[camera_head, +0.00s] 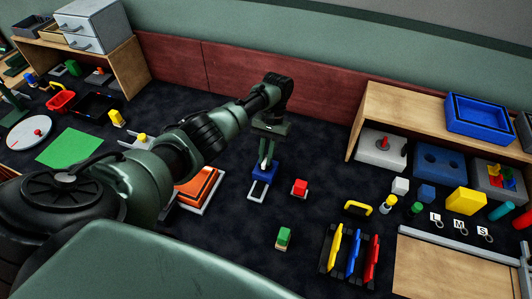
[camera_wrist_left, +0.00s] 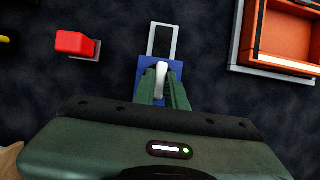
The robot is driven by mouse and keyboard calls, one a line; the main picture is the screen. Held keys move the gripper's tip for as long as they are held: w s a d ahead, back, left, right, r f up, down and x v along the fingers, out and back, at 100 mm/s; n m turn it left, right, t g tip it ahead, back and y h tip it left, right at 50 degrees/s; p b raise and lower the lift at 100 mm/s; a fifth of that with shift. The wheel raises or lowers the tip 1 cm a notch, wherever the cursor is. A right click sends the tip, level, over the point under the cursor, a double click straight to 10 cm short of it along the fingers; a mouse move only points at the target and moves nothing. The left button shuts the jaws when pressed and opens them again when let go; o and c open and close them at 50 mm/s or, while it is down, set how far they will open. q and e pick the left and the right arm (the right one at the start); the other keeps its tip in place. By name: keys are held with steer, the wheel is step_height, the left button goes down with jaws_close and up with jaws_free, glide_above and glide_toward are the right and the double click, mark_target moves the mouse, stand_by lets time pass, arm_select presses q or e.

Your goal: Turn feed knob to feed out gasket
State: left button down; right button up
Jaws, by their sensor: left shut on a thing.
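The blue feeder (camera_head: 265,171) stands on the dark tabletop near the middle of the head view. A pale grey frame-shaped tray (camera_head: 258,190) lies at its front, and no gasket can be made out in it. In the left wrist view the blue feeder (camera_wrist_left: 144,66) has a white knob (camera_wrist_left: 161,68) on top. My left gripper (camera_wrist_left: 162,84) points down over the feeder with its green fingers on both sides of the knob, shut on it. The left gripper (camera_head: 266,153) also shows in the head view, above the feeder. My right gripper is out of view.
A red block (camera_head: 300,187) is right of the feeder, and an orange tray (camera_head: 199,186) is left of it. A green block (camera_head: 284,236) lies in front. A rack with coloured holders (camera_head: 349,254) is at the front right. A wooden shelf (camera_head: 400,102) stands behind right.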

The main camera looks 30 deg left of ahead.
arm_select(q)
steer(key=shift+r, duration=0.1)
steer(key=c, duration=1.4)
jaws_free()
steer(key=shift+c, duration=0.2)
steer(key=b+v, duration=0.1)
steer(key=v, duration=0.6)
steer(key=shift+r+b, duration=0.35)
steer(key=shift+w, duration=0.15)
